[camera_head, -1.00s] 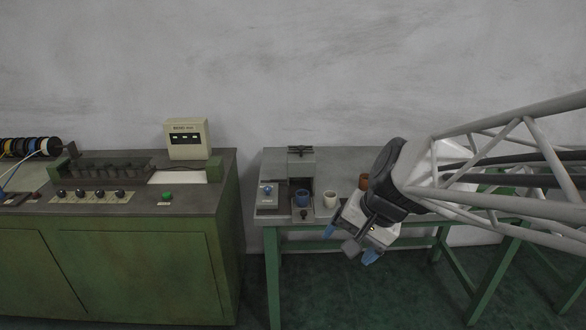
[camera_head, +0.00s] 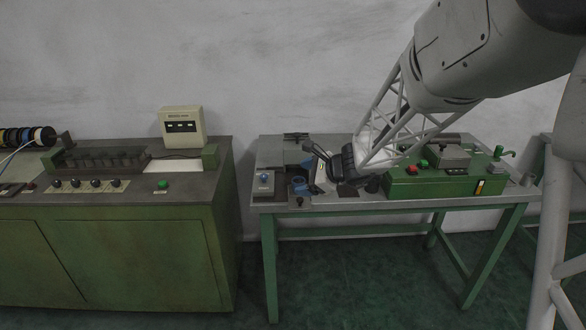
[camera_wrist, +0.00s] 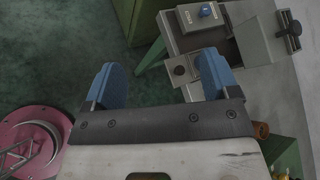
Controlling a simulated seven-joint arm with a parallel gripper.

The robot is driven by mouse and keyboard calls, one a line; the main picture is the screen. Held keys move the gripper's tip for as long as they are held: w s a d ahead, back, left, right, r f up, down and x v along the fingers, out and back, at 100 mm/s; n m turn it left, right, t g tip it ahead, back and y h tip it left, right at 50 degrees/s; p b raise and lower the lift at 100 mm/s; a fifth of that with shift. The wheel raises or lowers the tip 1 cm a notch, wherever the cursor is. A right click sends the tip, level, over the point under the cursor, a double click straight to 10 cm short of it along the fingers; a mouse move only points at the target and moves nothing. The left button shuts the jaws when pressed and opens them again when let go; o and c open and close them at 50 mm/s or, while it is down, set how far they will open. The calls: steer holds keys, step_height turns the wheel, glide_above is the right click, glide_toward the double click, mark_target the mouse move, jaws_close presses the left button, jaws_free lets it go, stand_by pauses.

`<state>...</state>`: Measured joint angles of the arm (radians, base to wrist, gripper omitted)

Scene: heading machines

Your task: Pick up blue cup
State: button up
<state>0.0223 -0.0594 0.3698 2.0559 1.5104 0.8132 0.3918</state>
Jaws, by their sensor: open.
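The blue cup (camera_head: 298,184) stands at the front of the small grey machine on the green-legged table in the head view, partly covered by my gripper. My gripper (camera_head: 305,174) is open, with its blue fingers close to the cup; I cannot tell whether they touch it. In the wrist view my gripper (camera_wrist: 160,79) shows a wide empty gap over the floor.
The grey machine (camera_head: 270,153) has a blue-knobbed box (camera_head: 264,176) left of the cup. A green machine (camera_head: 435,183) stands to the right on the same table. An orange-brown object (camera_wrist: 261,130) shows near my gripper. The green cabinet (camera_head: 135,255) is at left, across a floor gap.

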steer(key=w+f+m+t, duration=0.2)
steer(key=w+f+m, duration=0.25)
steer(key=w, duration=0.25)
steer(key=m+t+h, duration=0.1)
steer(key=m+t, duration=0.1)
steer(key=m, duration=0.4)
glide_toward(295, 178)
steer(key=shift+s+a+f+n, duration=0.2)
steer(key=shift+a+f+n, duration=0.05)
steer(key=shift+a, duration=0.2)
steer(key=shift+w+a+f+h, duration=0.3)
steer(key=shift+w+a+f, duration=0.2)
steer(key=shift+w+a, duration=0.3)
steer(key=shift+w, duration=0.2)
steer(key=shift+x, duration=2.5)
steer(key=shift+w+d, duration=0.15)
steer(key=c, duration=1)
steer(key=shift+r, duration=0.25)
